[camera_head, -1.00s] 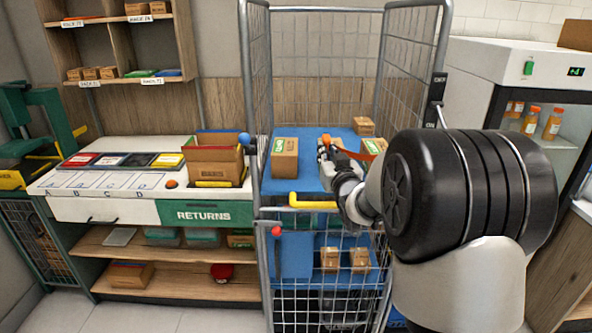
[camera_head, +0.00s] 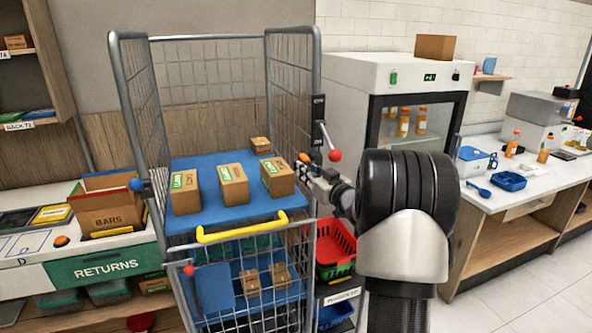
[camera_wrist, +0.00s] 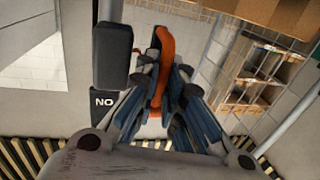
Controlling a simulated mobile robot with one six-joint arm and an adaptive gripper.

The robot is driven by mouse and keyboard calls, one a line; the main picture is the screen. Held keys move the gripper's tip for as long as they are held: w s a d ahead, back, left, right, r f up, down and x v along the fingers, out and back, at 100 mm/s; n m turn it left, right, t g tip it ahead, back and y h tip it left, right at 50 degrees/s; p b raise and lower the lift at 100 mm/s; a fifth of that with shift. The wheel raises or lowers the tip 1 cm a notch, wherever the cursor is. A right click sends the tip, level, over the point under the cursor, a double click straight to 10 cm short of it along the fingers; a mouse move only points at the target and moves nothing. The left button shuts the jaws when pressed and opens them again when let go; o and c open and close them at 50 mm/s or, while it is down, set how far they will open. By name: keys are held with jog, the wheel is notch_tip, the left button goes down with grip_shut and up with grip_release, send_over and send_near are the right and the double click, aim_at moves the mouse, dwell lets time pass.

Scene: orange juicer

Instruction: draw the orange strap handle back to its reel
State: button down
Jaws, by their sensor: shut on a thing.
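The orange strap handle (camera_wrist: 163,65) stands upright between the fingers of my gripper (camera_wrist: 160,95) in the wrist view, and the gripper is shut on it. In the head view my gripper (camera_head: 314,172) is at the front right post of the roll cage, with a small orange part of the handle (camera_head: 304,158) at its tip. A black housing (camera_head: 318,107) is fixed on that post, above the gripper. A black block (camera_wrist: 112,55) is close left of the handle in the wrist view. I cannot tell for sure which part is the reel.
The roll cage (camera_head: 293,60) has a blue shelf (camera_head: 225,218) with several cartons (camera_head: 233,186) and a yellow bar (camera_head: 242,230). A red-knobbed lever (camera_head: 335,155) is just above my gripper. A red basket (camera_head: 335,245) and a fridge (camera_head: 385,75) stand to the right.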

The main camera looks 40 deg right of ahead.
jog(key=shift+d+r, duration=0.15)
jog(key=shift+r, duration=0.1)
jog(key=c, duration=2)
grip_release()
jog(key=shift+d+f, duration=0.1)
jog(key=shift+d, duration=0.05)
jog(key=shift+o, duration=0.2)
jog(key=s+a, duration=0.1)
jog(key=s, duration=1.1)
jog(key=shift+a, duration=0.3)
jog(key=shift+w, duration=0.1)
